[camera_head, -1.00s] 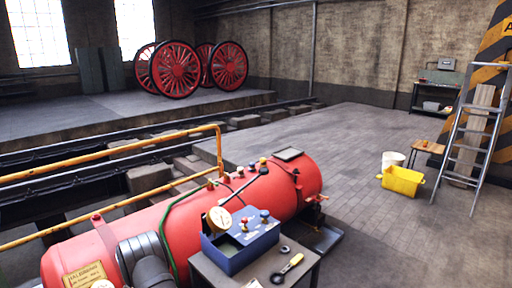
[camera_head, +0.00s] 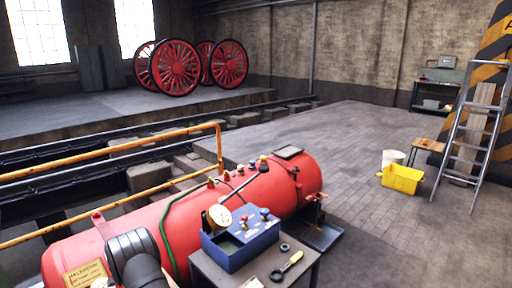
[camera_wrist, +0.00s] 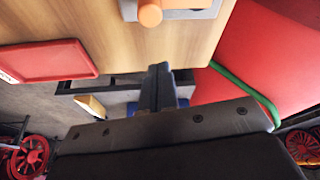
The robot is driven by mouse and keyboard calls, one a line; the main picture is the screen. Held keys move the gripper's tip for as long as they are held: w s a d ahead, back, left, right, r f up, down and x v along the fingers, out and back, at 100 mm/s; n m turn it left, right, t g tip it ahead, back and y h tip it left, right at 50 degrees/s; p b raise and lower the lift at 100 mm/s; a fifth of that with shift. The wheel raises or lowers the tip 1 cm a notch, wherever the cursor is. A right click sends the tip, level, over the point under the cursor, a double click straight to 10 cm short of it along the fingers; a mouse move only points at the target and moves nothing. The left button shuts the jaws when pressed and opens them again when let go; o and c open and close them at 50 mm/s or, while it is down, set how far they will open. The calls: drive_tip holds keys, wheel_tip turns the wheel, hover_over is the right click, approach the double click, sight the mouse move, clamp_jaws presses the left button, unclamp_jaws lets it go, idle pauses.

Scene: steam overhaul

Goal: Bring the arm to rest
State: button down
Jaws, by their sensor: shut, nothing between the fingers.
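My gripper (camera_wrist: 160,88) shows in the wrist view with its two dark fingers together and nothing between them. It hangs clear of the surfaces around it, as far as this view shows. In the head view only dark grey ribbed and rounded parts of my arm show at the bottom left, in front of the red boiler (camera_head: 185,222). My gripper itself is not seen there. The boiler also fills the right of the wrist view (camera_wrist: 275,62), with a green hose (camera_wrist: 245,85) along it.
A blue toolbox (camera_head: 238,248) stands on a small table beside the boiler, near a yellow-handled tool (camera_head: 287,266). A yellow rail (camera_head: 105,150) runs behind the boiler. In the wrist view, a wooden surface (camera_wrist: 75,20) and red panel (camera_wrist: 45,62) lie near the fingers.

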drive_tip(key=v, duration=0.7)
drive_tip(key=w+f+n, duration=0.1)
drive_tip(key=f+n, duration=0.1)
drive_tip(key=w+f+n+y, duration=0.1)
drive_tip(key=f+n, duration=0.1)
drive_tip(key=f, duration=0.1)
drive_tip(key=w+f+n+y, duration=0.1)
drive_tip(key=f, duration=0.2)
drive_tip(key=shift+w+f+n, duration=0.15)
drive_tip(key=shift+w+n, duration=0.15)
drive_tip(key=shift+n, duration=0.1)
drive_tip(key=n, duration=0.1)
drive_tip(key=w+n+y, duration=0.1)
drive_tip(key=n, duration=0.1)
drive_tip(key=w+a+n, duration=0.1)
drive_tip(key=n, duration=0.1)
drive_tip(key=shift+f, duration=0.35)
drive_tip(key=shift+w+a+y, duration=0.15)
drive_tip(key=shift+w+a, duration=0.2)
drive_tip(key=shift+w, duration=0.45)
drive_tip(key=shift+w+a+y, duration=0.15)
drive_tip(key=shift+w+a, duration=0.2)
drive_tip(key=shift+w, duration=0.45)
drive_tip(key=v, duration=0.9)
drive_tip(key=shift+s+r, duration=0.2)
drive_tip(key=shift+r, duration=0.15)
